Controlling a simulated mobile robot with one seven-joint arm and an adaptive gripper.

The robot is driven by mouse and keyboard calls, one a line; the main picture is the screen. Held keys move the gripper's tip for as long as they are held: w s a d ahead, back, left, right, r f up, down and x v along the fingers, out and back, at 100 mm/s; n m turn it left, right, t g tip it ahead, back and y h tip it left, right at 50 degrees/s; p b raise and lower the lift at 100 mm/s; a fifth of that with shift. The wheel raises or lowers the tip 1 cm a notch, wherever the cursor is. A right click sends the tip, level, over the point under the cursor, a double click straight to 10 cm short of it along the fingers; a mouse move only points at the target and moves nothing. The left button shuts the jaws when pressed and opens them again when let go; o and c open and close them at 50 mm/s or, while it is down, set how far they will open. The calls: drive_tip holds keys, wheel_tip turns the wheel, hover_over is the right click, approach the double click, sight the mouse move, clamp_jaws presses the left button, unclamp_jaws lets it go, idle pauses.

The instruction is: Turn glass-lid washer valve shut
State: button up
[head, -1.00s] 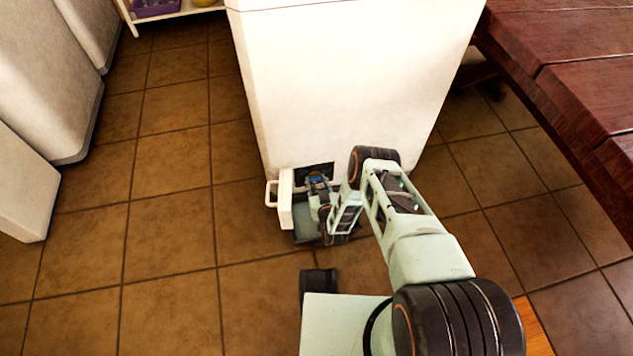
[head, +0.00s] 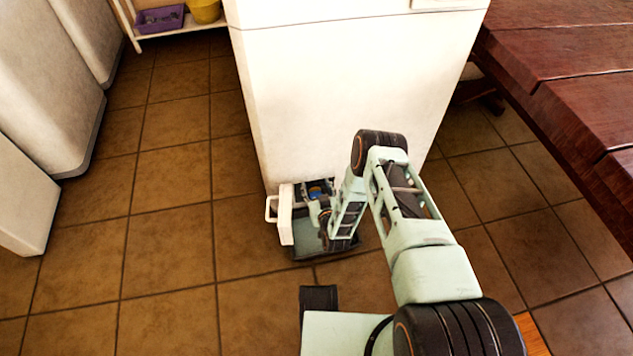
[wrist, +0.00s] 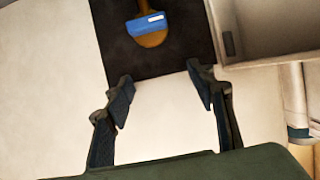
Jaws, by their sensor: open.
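The white washer (head: 340,90) stands in the middle of the head view, its lid out of the frame. Low on its front is a dark recess (wrist: 190,45). In the wrist view the valve, with a blue handle (wrist: 145,24) and a brass-coloured round end (wrist: 152,39), shows in this recess. Its upper part is cut off by the frame. A small blue patch of it (head: 315,190) shows in the head view. My gripper (wrist: 160,86) is open and empty, apart from the valve, with the handle beyond the fingertips and slightly left of their middle. My arm partly hides the recess in the head view.
A white hatch with a handle (head: 271,208) stands out at the recess's left. A dark tray (head: 306,238) lies below the recess. A wooden table (head: 570,80) is at right, white cabinets (head: 45,80) at left. Tiled floor (head: 165,245) between is clear.

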sight(314, 175)
drive_tip(key=shift+r, duration=1.75)
